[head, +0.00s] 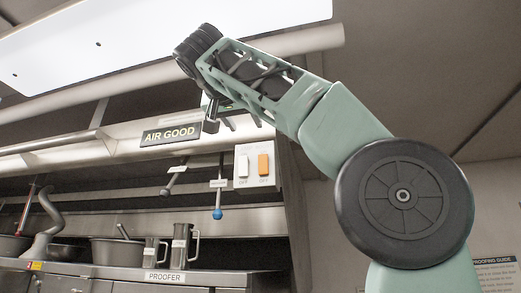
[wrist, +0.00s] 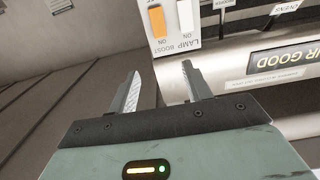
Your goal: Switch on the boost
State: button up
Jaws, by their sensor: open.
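The boost switch is the orange rocker (head: 264,165) on the right of a white switch plate, mounted on the shelf unit's right end. It also shows in the wrist view (wrist: 158,21), upside down, with BOOST and ON lettered by it. The white lamp switch (head: 243,166) sits beside it, also in the wrist view (wrist: 186,16). I cannot tell which way either rocker is tipped. My gripper (wrist: 160,70) is open and empty, its fingertips short of the plate and apart from it. In the head view my gripper (head: 212,116) is up and left of the switches, partly hidden.
The AIR GOOD sign (head: 171,134) hangs left of my gripper. A blue-knobbed lever (head: 217,213) hangs below left of the switch plate. Metal jugs (head: 181,245) and pots stand on the PROOFER counter. A bright lamp panel (head: 150,35) is overhead.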

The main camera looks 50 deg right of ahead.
aim_at(262, 154)
jog(key=p+x, duration=0.1)
jog(key=x, duration=1.5)
jog(key=shift+w, duration=0.1)
